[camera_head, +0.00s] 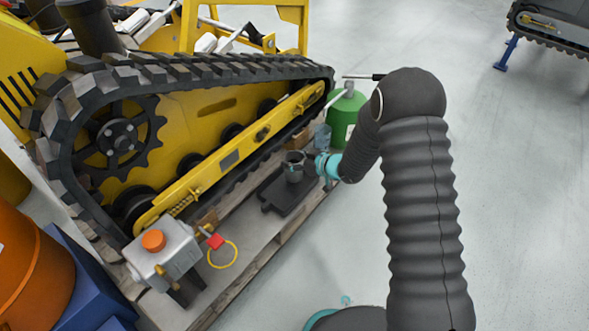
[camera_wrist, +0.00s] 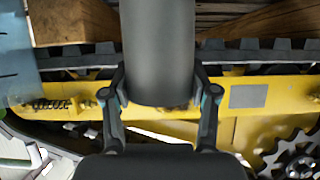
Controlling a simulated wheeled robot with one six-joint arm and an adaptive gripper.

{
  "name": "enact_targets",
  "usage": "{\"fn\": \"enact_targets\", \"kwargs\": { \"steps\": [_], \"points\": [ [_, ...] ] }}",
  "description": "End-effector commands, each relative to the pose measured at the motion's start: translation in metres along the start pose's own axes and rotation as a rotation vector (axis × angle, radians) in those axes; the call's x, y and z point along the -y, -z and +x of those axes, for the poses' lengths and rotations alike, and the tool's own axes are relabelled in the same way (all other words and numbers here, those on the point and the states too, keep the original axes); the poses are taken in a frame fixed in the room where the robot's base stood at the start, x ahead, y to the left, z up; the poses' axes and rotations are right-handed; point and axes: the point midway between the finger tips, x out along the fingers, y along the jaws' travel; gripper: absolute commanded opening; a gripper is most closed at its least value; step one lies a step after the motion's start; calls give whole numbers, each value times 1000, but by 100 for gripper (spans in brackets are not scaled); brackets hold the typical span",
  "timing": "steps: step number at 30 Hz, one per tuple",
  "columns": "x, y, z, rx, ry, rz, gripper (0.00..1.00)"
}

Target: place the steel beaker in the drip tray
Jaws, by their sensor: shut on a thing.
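The steel beaker (camera_head: 294,162) is a dark grey cup, upright, in the head view. My gripper (camera_head: 307,161) reaches it from the right and is shut on its side. In the wrist view my gripper (camera_wrist: 162,95) has one finger on each side of the beaker (camera_wrist: 157,45), a smooth grey cylinder. The drip tray (camera_head: 285,205) is a flat black tray on a wooden pallet beside the yellow tracked carrier. The beaker appears over the tray's far part; I cannot tell whether it touches the tray. The tray is not recognisable in the wrist view.
The carrier's track (camera_head: 200,70) and yellow side beam (camera_head: 240,150) stand close behind the beaker. A green cylinder (camera_head: 343,115) stands beyond my gripper. A grey box with an orange knob (camera_head: 163,253) and a yellow ring (camera_head: 223,254) are nearer. Open floor lies right.

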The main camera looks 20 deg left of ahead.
Motion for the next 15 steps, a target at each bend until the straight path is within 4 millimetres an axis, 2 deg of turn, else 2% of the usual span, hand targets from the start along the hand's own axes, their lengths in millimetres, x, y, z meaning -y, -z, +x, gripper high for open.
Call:
{"fn": "enact_targets", "kwargs": {
  "steps": [4, 12, 15],
  "points": [
    [0, -3, 4, -1, -1, 0, 8],
    [0, -34, 18, 0, 0, 1, 8],
    [0, -36, 20, -1, -1, 0, 8]
  ]
}}
